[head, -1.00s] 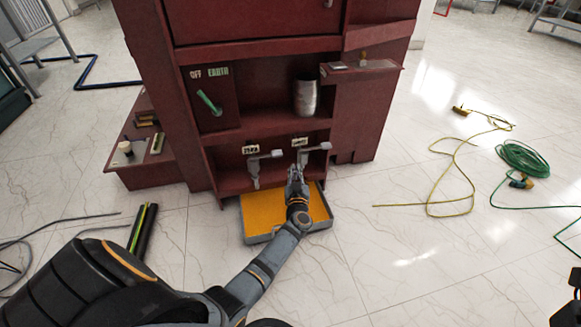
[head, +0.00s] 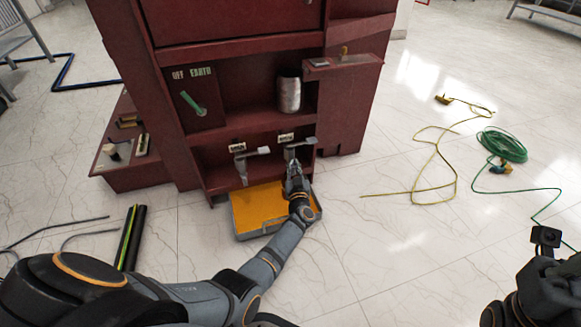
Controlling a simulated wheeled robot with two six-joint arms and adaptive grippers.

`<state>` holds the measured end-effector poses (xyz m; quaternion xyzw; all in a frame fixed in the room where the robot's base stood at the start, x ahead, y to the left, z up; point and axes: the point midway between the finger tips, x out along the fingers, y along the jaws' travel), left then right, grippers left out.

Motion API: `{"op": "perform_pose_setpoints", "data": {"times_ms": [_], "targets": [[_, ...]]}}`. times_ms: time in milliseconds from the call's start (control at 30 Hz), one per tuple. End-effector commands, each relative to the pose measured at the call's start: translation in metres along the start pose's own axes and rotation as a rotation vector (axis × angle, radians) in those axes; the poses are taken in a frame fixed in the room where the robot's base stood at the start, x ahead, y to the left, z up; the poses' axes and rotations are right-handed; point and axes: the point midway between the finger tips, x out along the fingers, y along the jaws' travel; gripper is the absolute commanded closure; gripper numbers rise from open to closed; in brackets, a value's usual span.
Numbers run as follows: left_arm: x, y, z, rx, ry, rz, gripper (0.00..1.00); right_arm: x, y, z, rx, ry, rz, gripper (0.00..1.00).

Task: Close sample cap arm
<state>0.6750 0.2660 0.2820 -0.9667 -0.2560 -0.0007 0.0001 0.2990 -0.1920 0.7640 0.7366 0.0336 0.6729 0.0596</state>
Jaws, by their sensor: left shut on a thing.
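Two grey taps sit side by side in the lower recess of the dark red transformer cabinet, each under a small label too small to read. The left tap (head: 241,165) has a grey side lever and a hanging spout. The right tap (head: 303,142), where the sample cap arm seems to be, has a similar lever pointing right. My left gripper (head: 293,167) reaches up from below and is shut on the small part under the right tap, likely the sample cap arm. The fingers hide most of that part. My right arm shows at the lower right; its gripper fingers are not visible.
A tray (head: 241,236) with a yellow-orange inside lies on the floor under the taps. A metal cylinder (head: 289,93) stands on the shelf above, beside a green lever (head: 192,102). Yellow (head: 451,160) and green cables (head: 503,146) lie on the floor at right.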

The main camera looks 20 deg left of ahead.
Motion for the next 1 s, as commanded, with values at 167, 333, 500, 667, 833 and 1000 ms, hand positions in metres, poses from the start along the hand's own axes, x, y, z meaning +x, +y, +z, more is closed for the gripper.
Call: {"op": "perform_pose_setpoints", "data": {"times_ms": [167, 333, 500, 667, 833, 1000], "targets": [[-0.004, 0.004, 0.006, -0.001, -0.013, 0.007, 1.0, 0.0, 0.0, 0.0, 0.0, 0.001, 0.0, 1.0], [-0.004, 0.004, 0.006, -0.001, -0.013, 0.007, 1.0, 0.0, 0.0, 0.0, 0.0, 0.001, 0.0, 1.0], [-0.003, 0.003, 0.005, 0.0, -0.011, 0.006, 0.68, 0.0, 0.0, 0.0, 0.0, 0.001, 0.0, 1.0], [-0.002, 0.002, 0.003, -0.001, -0.007, 0.004, 0.67, 0.0, 0.0, 0.0, 0.0, 0.001, 0.0, 1.0], [-0.001, 0.002, 0.0, -0.001, -0.004, 0.003, 0.67, 0.001, 0.001, -0.001, -0.001, 0.005, 0.004, 1.0], [-0.002, 0.001, -0.021, -0.004, -0.002, 0.002, 0.67, 0.001, 0.001, 0.0, -0.001, 0.003, 0.003, 1.0]]}}
